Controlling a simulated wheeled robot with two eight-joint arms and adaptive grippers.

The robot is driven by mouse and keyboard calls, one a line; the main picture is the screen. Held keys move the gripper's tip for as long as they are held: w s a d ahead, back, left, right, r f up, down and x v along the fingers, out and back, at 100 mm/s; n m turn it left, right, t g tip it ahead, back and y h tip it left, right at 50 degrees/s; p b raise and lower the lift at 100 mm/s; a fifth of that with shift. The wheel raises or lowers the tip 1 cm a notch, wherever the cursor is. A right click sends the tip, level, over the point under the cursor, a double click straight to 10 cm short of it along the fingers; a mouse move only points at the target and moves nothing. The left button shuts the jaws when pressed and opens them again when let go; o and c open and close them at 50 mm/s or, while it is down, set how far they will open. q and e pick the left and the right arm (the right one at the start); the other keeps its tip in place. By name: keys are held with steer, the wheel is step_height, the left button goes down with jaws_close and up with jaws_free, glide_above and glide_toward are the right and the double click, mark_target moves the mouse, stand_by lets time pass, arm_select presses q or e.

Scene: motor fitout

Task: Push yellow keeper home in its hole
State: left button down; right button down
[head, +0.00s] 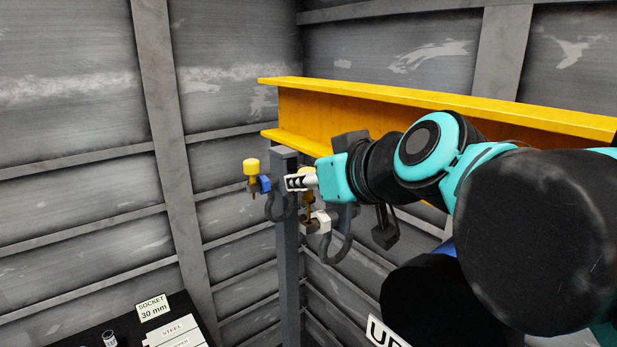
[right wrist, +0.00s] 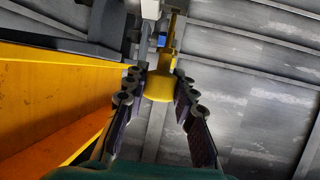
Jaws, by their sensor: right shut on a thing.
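My right gripper (head: 299,183) reaches in from the right in the head view, beside the top of a grey post. In the right wrist view its two fingers (right wrist: 158,92) are closed around a yellow cylindrical head (right wrist: 160,86), the keeper. A yellow stem-like part (right wrist: 173,42) shows beyond it, beside a small blue part (right wrist: 162,41). In the head view a yellow-headed pin (head: 251,168) stands upright at a blue block (head: 264,184), left of the fingers. A yellow part (head: 308,212) also shows below the fingers. The hole cannot be made out. My left gripper is out of view.
A yellow beam (head: 370,106) runs behind my right arm. The grey post (head: 287,245) carries dark hooked shackles (head: 337,248) and a white block (head: 321,221). A black table with a "SOCKET 30 mm" sign (head: 153,306) stands at lower left. Space left of the pin is clear.

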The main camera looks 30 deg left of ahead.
mark_target(312, 201)
steer(key=shift+f+b, duration=1.2)
steer(key=shift+f, duration=0.7)
steer(key=c, duration=1.2)
jaws_free()
steer(key=shift+o, duration=0.2)
steer(key=v, duration=1.2)
